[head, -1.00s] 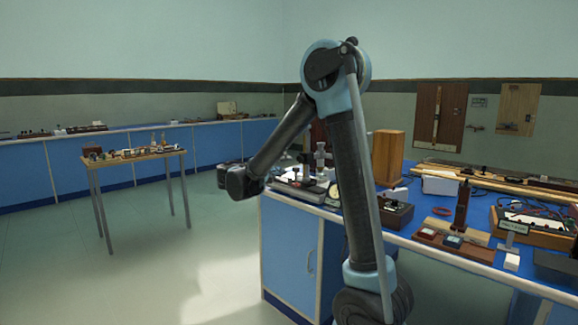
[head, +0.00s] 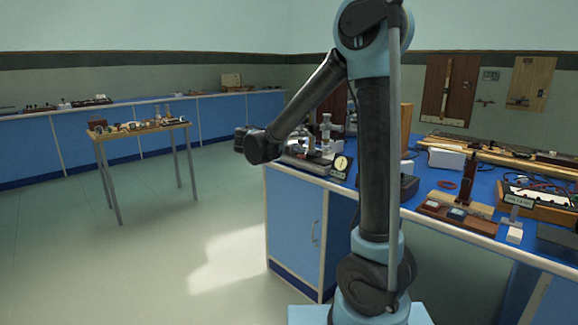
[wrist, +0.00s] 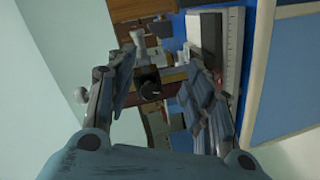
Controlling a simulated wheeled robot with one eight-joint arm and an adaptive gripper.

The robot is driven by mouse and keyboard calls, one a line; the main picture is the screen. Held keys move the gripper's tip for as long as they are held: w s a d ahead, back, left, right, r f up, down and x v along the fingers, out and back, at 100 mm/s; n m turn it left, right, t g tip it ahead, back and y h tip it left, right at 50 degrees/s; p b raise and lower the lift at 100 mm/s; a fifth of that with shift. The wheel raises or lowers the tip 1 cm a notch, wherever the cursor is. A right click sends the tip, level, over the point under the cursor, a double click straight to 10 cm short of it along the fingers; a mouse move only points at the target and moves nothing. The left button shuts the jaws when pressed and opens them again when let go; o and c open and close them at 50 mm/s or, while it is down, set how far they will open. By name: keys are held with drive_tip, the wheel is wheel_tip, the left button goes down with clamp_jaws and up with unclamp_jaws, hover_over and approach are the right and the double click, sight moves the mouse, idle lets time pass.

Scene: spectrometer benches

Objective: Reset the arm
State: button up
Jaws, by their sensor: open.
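My arm (head: 376,165) stands in the middle of the head view, its upper link nearly upright and its forearm slanting down to the left. The wrist end (head: 262,146) hangs in front of the bench's left corner. My gripper itself is not clearly made out in the head view. In the wrist view my gripper (wrist: 160,84) has its two fingers spread apart, with nothing held between them. Beyond the fingers, bench items show sideways, including a dark round knob; they look apart from the fingers, though depth is hard to judge.
A blue-topped bench (head: 407,200) stands behind and right of my arm, crowded with instruments, a dial gauge (head: 341,166) and a white box (head: 446,158). A small wooden table (head: 150,128) with small items stands left. Blue cabinets (head: 80,142) line the far wall. Floor between is clear.

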drive_tip(key=s+d+f+m+g+y, duration=0.1)
drive_tip(key=s+d+f+g+y, duration=0.2)
drive_tip(key=s+d, duration=0.55)
drive_tip(key=s+d+f+g+y, duration=0.25)
drive_tip(key=s+d+f, duration=0.35)
drive_tip(key=s+d, duration=0.3)
drive_tip(key=s+a+f+m+g+y, duration=0.1)
drive_tip(key=s+f+y, duration=0.2)
drive_tip(key=s+f, duration=0.3)
drive_tip(key=s+a+f+m+g+y, duration=0.1)
drive_tip(key=s+f+y, duration=0.2)
drive_tip(key=s, duration=0.9)
wheel_tip(320, 180, down, 3)
drive_tip(key=shift+f+m+g, duration=0.2)
drive_tip(key=shift+m+g, duration=0.1)
drive_tip(key=shift+g, duration=0.05)
drive_tip(key=shift+y, duration=0.25)
drive_tip(key=shift+w+f, duration=0.2)
drive_tip(key=shift+w, duration=0.25)
